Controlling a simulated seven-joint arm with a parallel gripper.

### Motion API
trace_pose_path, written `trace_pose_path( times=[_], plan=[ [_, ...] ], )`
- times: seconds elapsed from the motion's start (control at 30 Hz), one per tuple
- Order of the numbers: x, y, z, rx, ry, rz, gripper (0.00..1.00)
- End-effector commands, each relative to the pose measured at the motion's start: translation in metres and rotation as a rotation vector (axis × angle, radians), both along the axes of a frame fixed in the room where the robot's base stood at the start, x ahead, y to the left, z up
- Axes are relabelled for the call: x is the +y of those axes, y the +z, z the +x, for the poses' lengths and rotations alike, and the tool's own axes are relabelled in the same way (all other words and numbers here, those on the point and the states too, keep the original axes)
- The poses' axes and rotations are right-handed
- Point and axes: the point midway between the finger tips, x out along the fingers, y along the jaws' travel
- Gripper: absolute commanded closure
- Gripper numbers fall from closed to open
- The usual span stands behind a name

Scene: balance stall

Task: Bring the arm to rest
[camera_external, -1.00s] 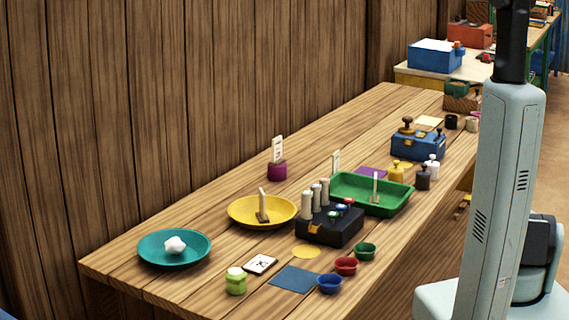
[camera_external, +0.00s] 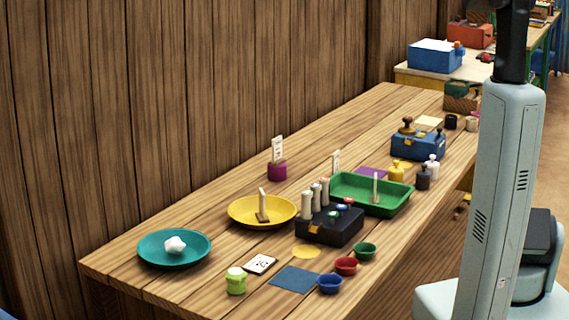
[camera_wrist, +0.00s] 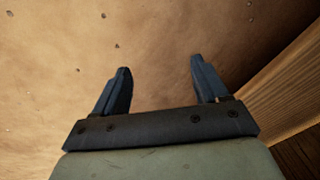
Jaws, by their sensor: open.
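My gripper (camera_wrist: 162,80) shows in the wrist view with its two dark fingers spread apart and nothing between them. Below it is a bare tan, speckled surface, and it touches nothing there. In the external view my gripper is out of frame; only my pale arm column and a dark upper link show at the right. The wooden table (camera_external: 215,200) fills the middle of the external view.
On the table are a teal plate (camera_external: 150,250) with a white lump, a yellow plate (camera_external: 240,217), a green tray (camera_external: 400,205), a dark button box (camera_external: 330,232), a blue box (camera_external: 420,150) and small bowls. In the wrist view a wooden edge (camera_wrist: 280,90) lies at the right.

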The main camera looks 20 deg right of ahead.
Motion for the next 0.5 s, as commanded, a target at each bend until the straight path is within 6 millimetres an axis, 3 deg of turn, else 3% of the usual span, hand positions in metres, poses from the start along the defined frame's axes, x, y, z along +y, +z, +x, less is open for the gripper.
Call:
trace_pose_path(
  times=[0.03, 0.2, 0.5],
  plan=[
    [0.026, 0.007, -0.018, 0.047, 0.020, 0.020, 0.27],
    [0.086, 0.021, -0.068, 0.211, 0.072, 0.057, 0.27],
    [0.154, 0.061, -0.166, 0.510, 0.147, 0.028, 0.27]
  ],
)
